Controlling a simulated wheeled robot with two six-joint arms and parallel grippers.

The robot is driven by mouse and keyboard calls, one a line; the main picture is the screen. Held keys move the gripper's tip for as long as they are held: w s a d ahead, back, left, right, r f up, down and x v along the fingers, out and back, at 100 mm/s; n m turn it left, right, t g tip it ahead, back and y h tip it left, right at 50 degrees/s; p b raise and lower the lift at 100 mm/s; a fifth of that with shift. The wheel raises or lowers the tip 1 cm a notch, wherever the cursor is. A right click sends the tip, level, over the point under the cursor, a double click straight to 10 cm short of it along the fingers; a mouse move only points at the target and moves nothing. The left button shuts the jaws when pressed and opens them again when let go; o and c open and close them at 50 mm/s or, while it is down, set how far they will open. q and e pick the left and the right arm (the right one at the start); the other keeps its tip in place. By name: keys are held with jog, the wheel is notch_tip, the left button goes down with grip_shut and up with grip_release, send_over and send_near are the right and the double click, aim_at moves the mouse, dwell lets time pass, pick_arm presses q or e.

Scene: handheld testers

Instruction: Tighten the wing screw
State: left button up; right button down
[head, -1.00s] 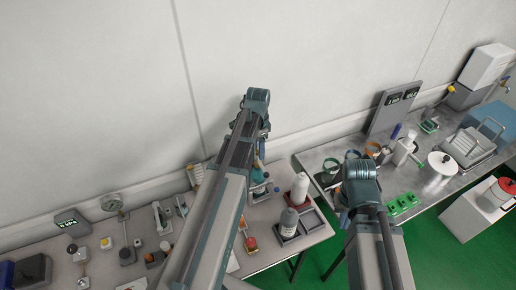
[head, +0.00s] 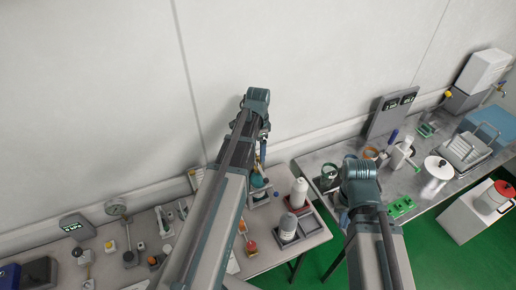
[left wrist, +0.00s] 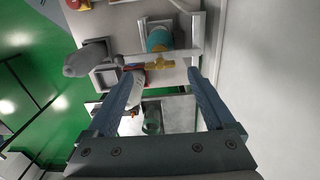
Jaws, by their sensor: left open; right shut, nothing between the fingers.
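In the left wrist view a teal round body (left wrist: 158,40) sits in a pale frame, with a small brass-yellow piece (left wrist: 158,64) beside it that may be the wing screw; its shape is too small to be sure. In the head view the teal body (head: 258,181) shows at the back of the left table. My left gripper (left wrist: 165,76) is open, and the brass piece appears between its fingertips in the picture; I cannot tell the distance. In the head view its fingers (head: 262,152) hang above the teal body. My right gripper (head: 343,215) is shut and empty, partly hidden by its arm.
A white bottle (head: 299,191) and a grey bottle (head: 288,226) stand in trays just right of the teal body. A dial gauge (head: 115,206) and a display box (head: 77,226) stand at the left. Green floor (head: 315,262) shows between the two tables.

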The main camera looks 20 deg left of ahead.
aim_at(258, 158)
pick_arm(q)
notch_tip(258, 158, up, 10)
jog(key=p, duration=0.9)
jog(key=shift+r, duration=0.15)
pick_arm(e)
notch_tip(258, 158, up, 10)
jog(key=shift+r, duration=0.15)
pick_arm(q)
jog(key=s+d+f+n+b, duration=0.2)
jog(key=s+d+f+b, duration=0.6)
jog(key=d, duration=0.3)
jog(key=s+d+f+n+y+b, duration=0.1)
jog(key=s+d+f+n+b, duration=0.1)
jog(key=s+d+f+b, duration=0.6)
jog(key=d+f+b, duration=0.2)
jog(key=d, duration=0.1)
jog(key=shift+d+f+n+b, duration=0.3)
jog(key=shift+f+n+b, duration=0.05)
jog(key=shift+n, duration=0.05)
pick_arm(e)
notch_tip(258, 158, down, 19)
jog(key=shift+r, duration=0.1)
